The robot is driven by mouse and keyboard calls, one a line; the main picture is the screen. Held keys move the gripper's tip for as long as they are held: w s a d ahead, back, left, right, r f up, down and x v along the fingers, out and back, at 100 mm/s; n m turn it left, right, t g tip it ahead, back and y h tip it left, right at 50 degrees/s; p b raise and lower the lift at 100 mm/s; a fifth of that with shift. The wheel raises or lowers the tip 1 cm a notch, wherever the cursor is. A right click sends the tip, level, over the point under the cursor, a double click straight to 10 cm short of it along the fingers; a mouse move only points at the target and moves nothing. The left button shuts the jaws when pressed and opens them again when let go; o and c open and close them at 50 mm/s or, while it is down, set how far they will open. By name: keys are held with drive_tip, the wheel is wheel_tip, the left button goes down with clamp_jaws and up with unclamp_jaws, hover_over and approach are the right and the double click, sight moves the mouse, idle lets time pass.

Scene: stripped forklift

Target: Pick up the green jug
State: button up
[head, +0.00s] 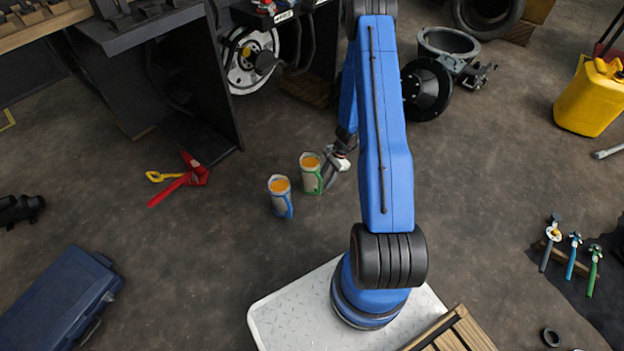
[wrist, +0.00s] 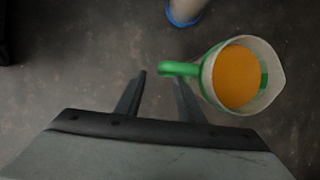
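The green jug (head: 311,175) stands upright on the floor, pale with a green handle and orange contents. In the wrist view the jug (wrist: 238,76) is at the right, its green handle pointing left. A similar jug with a blue handle and base, the blue jug (head: 280,195), stands just left of it and nearer my base; its edge shows at the top of the wrist view (wrist: 184,12). My gripper (head: 331,179) is beside the green jug on its right. In the wrist view my gripper (wrist: 160,80) is open, with its fingertips apart just below the handle. Nothing is held.
A red tool (head: 182,182) and a yellow-handled tool (head: 163,176) lie to the left. A yellow canister (head: 588,97) is far right. The floor around the jugs is mostly clear.

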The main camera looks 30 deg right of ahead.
drive_tip(key=shift+x, duration=2.65)
drive_tip(key=shift+w, duration=0.1)
clamp_jaws()
